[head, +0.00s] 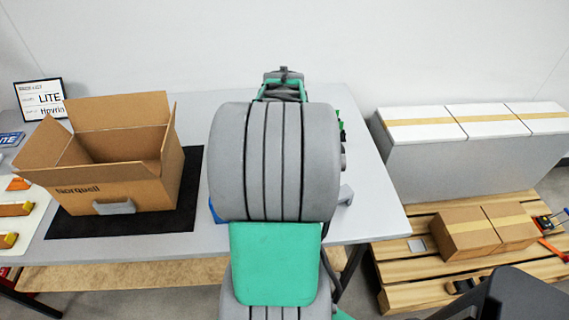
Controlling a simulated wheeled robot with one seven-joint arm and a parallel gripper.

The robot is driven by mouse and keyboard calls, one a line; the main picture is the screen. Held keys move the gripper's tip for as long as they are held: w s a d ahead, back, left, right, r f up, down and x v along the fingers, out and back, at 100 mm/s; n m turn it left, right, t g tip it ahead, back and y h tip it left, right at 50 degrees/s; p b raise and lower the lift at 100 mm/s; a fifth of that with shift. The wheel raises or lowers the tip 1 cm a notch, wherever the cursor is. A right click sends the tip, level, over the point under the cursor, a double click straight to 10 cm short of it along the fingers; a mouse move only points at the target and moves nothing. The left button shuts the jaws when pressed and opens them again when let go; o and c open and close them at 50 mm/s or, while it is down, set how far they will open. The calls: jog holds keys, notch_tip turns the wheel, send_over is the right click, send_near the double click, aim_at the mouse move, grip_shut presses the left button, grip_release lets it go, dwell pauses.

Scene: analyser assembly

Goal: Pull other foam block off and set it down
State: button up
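My own grey and green arm fills the middle of the head view and covers the centre of the table (375,205). The fingers of my gripper do not show; they are hidden behind the arm or out of sight. No foam block can be made out for certain. A small grey piece (346,194) sticks out at the arm's right edge, and I cannot tell what it is. Small green and dark parts (342,130) show just above it. A bit of something blue (214,211) shows at the arm's lower left. Whatever stands behind the arm is hidden.
An open cardboard box (125,185) stands on a black mat (180,217) at left. Orange items (12,210) and a framed sign (40,98) are farther left. At right, a pallet (405,255) bears small cartons (465,235), beside large grey-white boxes (470,160). The table's right strip looks clear.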

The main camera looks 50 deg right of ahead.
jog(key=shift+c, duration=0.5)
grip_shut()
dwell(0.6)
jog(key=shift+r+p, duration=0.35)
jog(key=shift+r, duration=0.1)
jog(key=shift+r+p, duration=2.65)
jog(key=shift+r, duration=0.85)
